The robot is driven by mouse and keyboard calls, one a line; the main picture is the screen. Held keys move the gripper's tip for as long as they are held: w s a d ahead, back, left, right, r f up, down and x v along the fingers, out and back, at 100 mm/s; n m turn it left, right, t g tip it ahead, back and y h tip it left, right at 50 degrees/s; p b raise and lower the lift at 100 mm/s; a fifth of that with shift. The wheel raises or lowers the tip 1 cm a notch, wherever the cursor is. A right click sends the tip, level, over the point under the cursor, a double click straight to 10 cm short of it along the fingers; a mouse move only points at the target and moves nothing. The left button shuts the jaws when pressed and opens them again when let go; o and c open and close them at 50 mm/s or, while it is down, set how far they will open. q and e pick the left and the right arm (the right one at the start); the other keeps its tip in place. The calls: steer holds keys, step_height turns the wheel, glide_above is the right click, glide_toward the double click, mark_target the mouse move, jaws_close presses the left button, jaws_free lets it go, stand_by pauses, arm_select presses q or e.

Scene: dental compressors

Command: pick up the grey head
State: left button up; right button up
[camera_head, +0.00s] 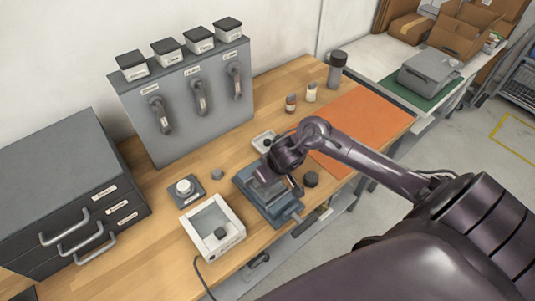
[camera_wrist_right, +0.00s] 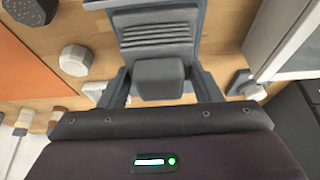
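The grey head appears to be the smooth grey block (camera_wrist_right: 158,78) in the right wrist view, in front of a ribbed grey surface on a blue-grey vise-like fixture (camera_wrist_right: 201,45). In the head view the fixture (camera_head: 283,213) stands on the wooden bench, and my right gripper (camera_head: 268,180) is over it, hiding most of the block. In the wrist view my right gripper (camera_wrist_right: 162,88) is open, with one finger on each side of the block. Narrow gaps seem to show beside it; contact cannot be told. My left gripper is not in view.
A white box with a window (camera_head: 240,236) stands close left of the fixture. A black puck (camera_head: 311,179) lies to its right, and a small tray (camera_head: 262,141) behind. An orange mat (camera_head: 365,115) is clear. A hexagonal grey piece (camera_wrist_right: 75,60) lies near the fixture.

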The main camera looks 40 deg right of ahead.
steer(key=shift+r, duration=0.1)
steer(key=c, duration=0.8)
steer(key=shift+w, duration=0.1)
